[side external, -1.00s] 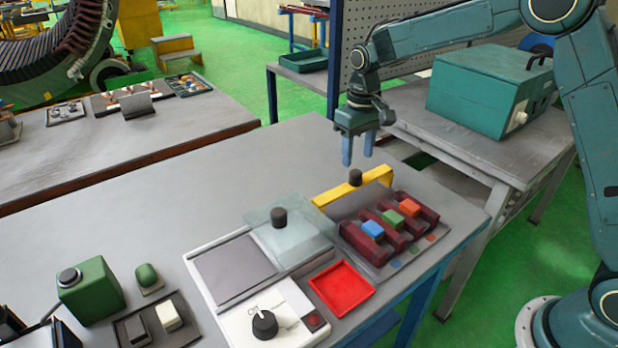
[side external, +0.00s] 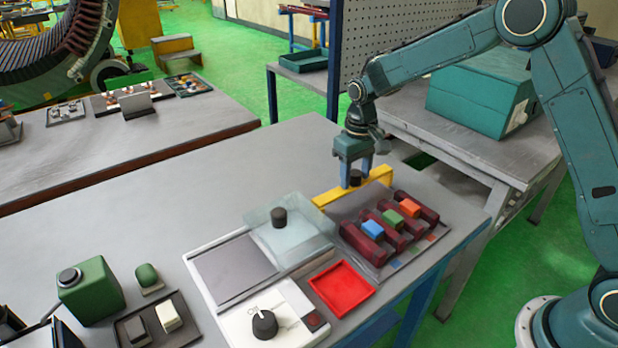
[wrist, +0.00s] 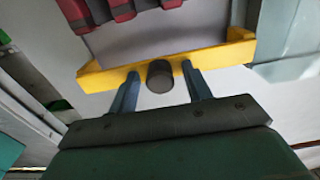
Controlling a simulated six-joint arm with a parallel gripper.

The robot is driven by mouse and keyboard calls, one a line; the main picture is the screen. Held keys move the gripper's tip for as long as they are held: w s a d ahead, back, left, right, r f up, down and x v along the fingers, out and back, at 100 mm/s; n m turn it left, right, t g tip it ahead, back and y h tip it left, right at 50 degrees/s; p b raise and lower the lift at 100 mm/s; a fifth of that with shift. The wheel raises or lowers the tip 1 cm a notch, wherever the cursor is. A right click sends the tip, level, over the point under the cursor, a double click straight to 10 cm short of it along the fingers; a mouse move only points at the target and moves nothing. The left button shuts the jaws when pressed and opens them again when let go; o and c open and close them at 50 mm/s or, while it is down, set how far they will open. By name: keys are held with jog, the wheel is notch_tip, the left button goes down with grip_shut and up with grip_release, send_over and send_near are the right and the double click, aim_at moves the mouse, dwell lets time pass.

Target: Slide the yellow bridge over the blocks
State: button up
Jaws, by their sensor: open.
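The yellow bridge (side external: 330,194) stands at the back edge of the grey plate that carries the blocks, with a black knob (side external: 355,177) on it. A blue block (side external: 372,229), a green block (side external: 393,219) and an orange block (side external: 410,208) sit between dark red bars in front of it. My gripper (side external: 356,182) is open and lowered, with its fingers on either side of the knob. In the wrist view, the gripper (wrist: 158,85) has a finger on each side of the knob (wrist: 160,76), with gaps visible, and the yellow bridge (wrist: 110,76) lies just beyond.
A clear plate with a black knob (side external: 279,217) lies left of the bridge. A red tray (side external: 341,287) and a white panel with a dial (side external: 264,323) are in front. A green box (side external: 90,293) stands at the left. The table behind the bridge is clear.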

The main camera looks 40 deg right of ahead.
aim_at(393, 215)
jog(key=shift+f, duration=0.2)
jog(key=shift+c, duration=0.2)
jog(key=c, duration=0.7)
jog(key=shift+s, duration=0.1)
jog(key=shift+s+f, duration=0.1)
jog(key=shift+s, duration=5.95)
jog(key=o, duration=0.5)
